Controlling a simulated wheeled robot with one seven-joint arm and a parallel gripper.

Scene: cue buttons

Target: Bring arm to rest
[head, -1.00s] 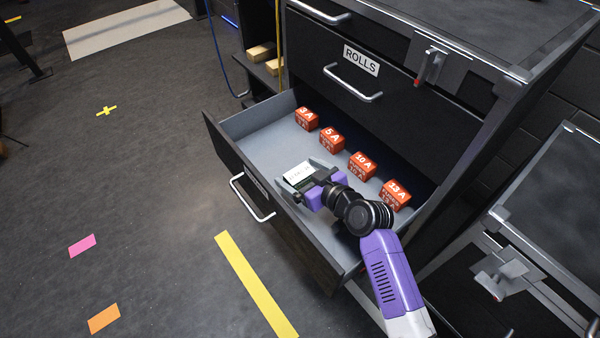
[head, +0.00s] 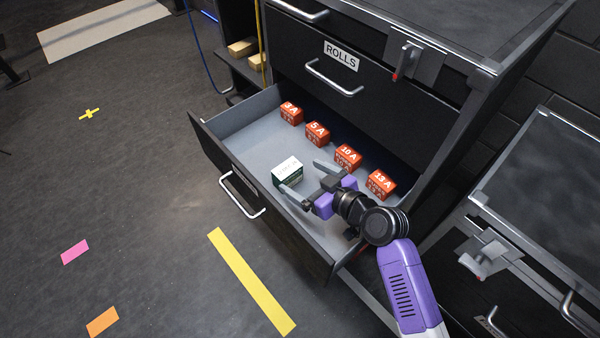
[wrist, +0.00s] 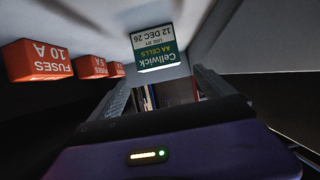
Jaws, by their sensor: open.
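My gripper (head: 308,184) is open and empty, over the open drawer (head: 237,127). A white and green box (head: 287,171) sits in the drawer just beyond the fingertips, apart from them. In the wrist view the box (wrist: 153,47) reads "Cellwick AA cells, use by 12 Dec 26", upside down, ahead of the open fingers. My purple and black arm reaches in from the lower right.
Several orange fuse boxes (head: 347,157) stand in a row along the drawer's back, marked 3 A, 5 A, 10 A and 13 A. Open floor with a yellow strip (head: 250,281) lies in front.

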